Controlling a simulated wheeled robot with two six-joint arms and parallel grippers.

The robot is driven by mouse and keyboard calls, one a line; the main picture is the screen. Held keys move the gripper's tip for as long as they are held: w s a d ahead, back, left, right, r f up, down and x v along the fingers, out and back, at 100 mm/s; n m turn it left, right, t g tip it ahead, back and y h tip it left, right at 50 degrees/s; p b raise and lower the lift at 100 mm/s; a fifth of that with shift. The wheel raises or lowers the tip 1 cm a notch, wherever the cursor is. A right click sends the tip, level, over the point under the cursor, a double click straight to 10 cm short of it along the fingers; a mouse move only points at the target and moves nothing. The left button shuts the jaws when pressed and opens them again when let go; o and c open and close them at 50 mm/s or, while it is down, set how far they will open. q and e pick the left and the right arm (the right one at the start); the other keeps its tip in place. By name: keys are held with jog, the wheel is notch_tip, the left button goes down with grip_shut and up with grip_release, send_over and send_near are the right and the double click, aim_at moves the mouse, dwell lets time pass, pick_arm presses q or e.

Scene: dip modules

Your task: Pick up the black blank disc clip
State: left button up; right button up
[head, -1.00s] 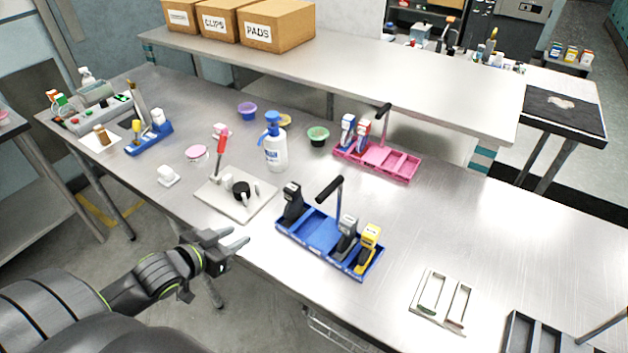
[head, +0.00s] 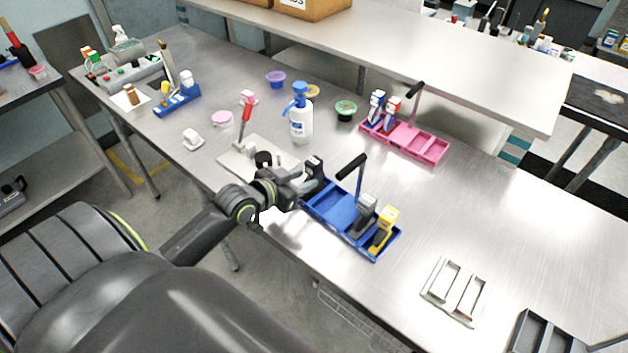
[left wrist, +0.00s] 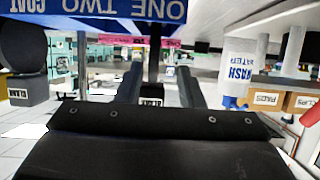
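The black blank disc clip (head: 314,167) stands upright in the left end of the blue caddy (head: 333,207). My left gripper (head: 307,184) is right by it at the caddy's near left end. In the left wrist view, which is upside down, the two fingers (left wrist: 159,88) are apart. The black clip (left wrist: 152,78) with a small white label shows between them, with a gap on each side. I cannot tell how deep it sits between the fingertips. A grey clip (head: 365,210) and a yellow clip (head: 384,230) stand at the caddy's right end. My right gripper is out of view.
The caddy's black-topped handle (head: 351,166) rises beside the gripper. A pink caddy (head: 420,146) stands further back.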

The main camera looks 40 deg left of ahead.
aim_at(324, 175)
pick_arm(q)
jog(key=x, duration=0.2)
jog(key=p+x, duration=0.1)
jog(key=x, duration=0.1)
jog(key=shift+w+d+f, duration=0.25)
jog(key=shift+d, duration=0.2)
jog(key=shift+w+f, duration=0.3)
jog(key=shift+w, duration=0.25)
grip_shut()
